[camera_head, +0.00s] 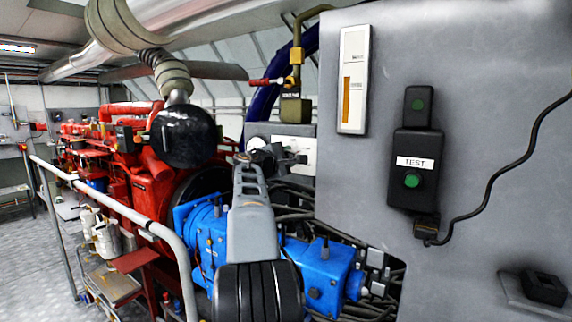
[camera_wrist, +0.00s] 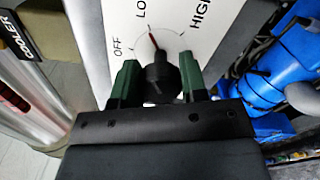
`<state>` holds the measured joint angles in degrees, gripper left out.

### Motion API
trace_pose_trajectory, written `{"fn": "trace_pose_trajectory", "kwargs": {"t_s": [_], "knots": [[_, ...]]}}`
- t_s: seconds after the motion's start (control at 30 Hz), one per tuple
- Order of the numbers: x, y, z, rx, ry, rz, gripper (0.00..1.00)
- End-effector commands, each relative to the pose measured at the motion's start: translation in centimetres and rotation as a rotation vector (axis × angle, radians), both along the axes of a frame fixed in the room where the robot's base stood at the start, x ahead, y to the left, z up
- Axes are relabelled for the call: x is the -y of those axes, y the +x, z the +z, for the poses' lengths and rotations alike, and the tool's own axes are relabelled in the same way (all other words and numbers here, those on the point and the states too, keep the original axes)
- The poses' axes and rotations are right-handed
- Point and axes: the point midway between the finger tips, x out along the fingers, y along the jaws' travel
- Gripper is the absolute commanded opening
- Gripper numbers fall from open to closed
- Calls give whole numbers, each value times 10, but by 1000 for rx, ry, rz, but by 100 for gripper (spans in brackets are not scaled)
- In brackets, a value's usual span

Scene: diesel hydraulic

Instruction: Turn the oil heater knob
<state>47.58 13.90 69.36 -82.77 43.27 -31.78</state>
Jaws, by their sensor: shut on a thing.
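The oil heater knob (camera_wrist: 160,77) is black and round, with a red pointer. It sits on a white panel (camera_wrist: 175,22) marked OFF, LO (the rest of that word is cut off) and HIGH. The red pointer points up and slightly left, towards the LO mark. My gripper (camera_wrist: 157,70) has its two green-padded fingers on either side of the knob and is shut on it. In the head view, the white panel (camera_head: 308,146) shows behind the end of my arm. The knob itself cannot be made out there.
A grey cabinet (camera_head: 470,90) with a TEST button box (camera_head: 415,170) and a hanging cable stands right. Blue machinery (camera_head: 325,265) lies below the panel. A red engine (camera_head: 125,165) and a grey handrail (camera_head: 110,203) are left. Open floor (camera_head: 35,260) lies beyond the rail.

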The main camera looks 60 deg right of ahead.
Motion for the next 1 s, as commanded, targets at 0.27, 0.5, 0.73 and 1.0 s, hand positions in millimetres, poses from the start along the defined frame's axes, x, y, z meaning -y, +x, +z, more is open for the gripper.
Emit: {"fn": "trace_pose_trajectory", "kwargs": {"t_s": [0.27, 0.5, 0.73, 1.0], "knots": [[0, -1, 1, 52, -2, -1, 16], [0, -1, 1, 57, -3, -1, 16], [0, -1, 1, 57, -3, -1, 43], [0, 0, 1, 56, -1, 0, 65]]}}
